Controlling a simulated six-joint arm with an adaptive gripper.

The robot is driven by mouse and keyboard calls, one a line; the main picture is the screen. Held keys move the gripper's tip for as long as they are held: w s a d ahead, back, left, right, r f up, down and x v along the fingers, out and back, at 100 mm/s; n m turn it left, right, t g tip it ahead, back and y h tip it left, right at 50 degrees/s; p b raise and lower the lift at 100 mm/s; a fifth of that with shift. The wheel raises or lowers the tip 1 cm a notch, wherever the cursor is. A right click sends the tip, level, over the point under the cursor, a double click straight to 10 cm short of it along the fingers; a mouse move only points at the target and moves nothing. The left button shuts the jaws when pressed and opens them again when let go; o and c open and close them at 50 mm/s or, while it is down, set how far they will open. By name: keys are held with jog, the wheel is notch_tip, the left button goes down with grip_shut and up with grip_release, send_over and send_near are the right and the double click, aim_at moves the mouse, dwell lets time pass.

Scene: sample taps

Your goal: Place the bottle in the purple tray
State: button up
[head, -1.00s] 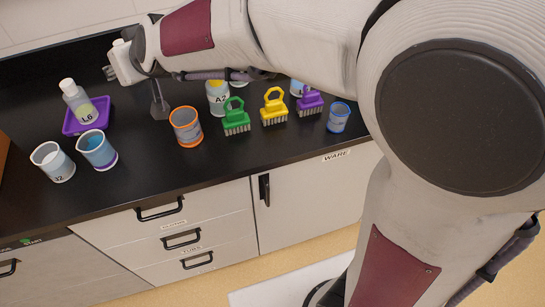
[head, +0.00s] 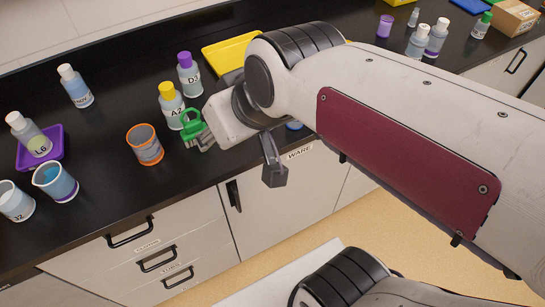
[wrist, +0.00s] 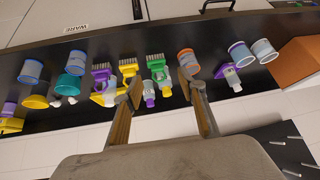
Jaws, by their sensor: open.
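The purple tray (head: 57,136) lies at the left of the black bench in the head view. A white-capped bottle marked L6 (head: 33,140) stands in it. In the wrist view the tray (wrist: 219,72) and the L6 bottle (wrist: 232,79) show right of the fingers. Other bottles stand on the bench: a white-capped one (head: 79,92), a purple-capped D3 (head: 190,80) and a yellow-capped A2 (head: 172,108). My gripper (wrist: 160,82) is open with nothing between its fingers, above the bench.
Beakers (head: 55,182) and (head: 15,203) stand in front of the tray. An orange-rimmed beaker (head: 145,146) and a green brush (head: 190,126) stand nearer my wrist. A yellow tray (head: 232,52) lies behind. Bare bench lies between the tray and orange-rimmed beaker.

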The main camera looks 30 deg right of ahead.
jog(key=s+d+f+m+g+h, duration=0.1)
jog(key=s+d+f, duration=0.1)
jog(key=s+d, duration=0.3)
jog(key=s, duration=0.3)
jog(key=shift+f+h, duration=0.3)
jog(key=shift+f, duration=0.1)
